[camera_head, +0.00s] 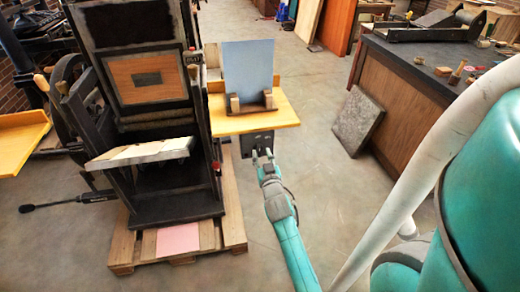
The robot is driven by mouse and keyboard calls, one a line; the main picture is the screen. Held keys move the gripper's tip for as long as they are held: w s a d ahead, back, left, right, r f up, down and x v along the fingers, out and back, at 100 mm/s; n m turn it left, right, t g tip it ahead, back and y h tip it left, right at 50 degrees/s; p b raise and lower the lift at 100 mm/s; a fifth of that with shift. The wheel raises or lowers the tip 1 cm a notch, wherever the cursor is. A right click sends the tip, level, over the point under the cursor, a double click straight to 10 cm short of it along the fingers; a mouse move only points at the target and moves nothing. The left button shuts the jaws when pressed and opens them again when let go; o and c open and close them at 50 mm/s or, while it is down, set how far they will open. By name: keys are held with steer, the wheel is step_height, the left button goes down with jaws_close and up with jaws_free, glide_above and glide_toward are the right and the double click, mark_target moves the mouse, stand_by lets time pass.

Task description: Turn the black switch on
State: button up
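My gripper (262,155) is at the end of my teal arm, right at the lower front of a dark box (247,141) below a small wooden shelf. The gripper is small and dark here, and I cannot tell whether its fingers are open or shut, or whether they touch the box. The black switch cannot be made out clearly; the gripper covers part of the dark box's face.
The wooden shelf (226,124) holds a blue-grey panel (248,66) above the gripper. A dark hand press (165,200) stands on a wooden pallet (236,236) at left. A slab (358,121) leans against a workbench (401,92) at right. Floor between is clear.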

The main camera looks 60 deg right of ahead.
mark_target(259, 148)
steer(key=shift+x, duration=1.9)
jaws_close()
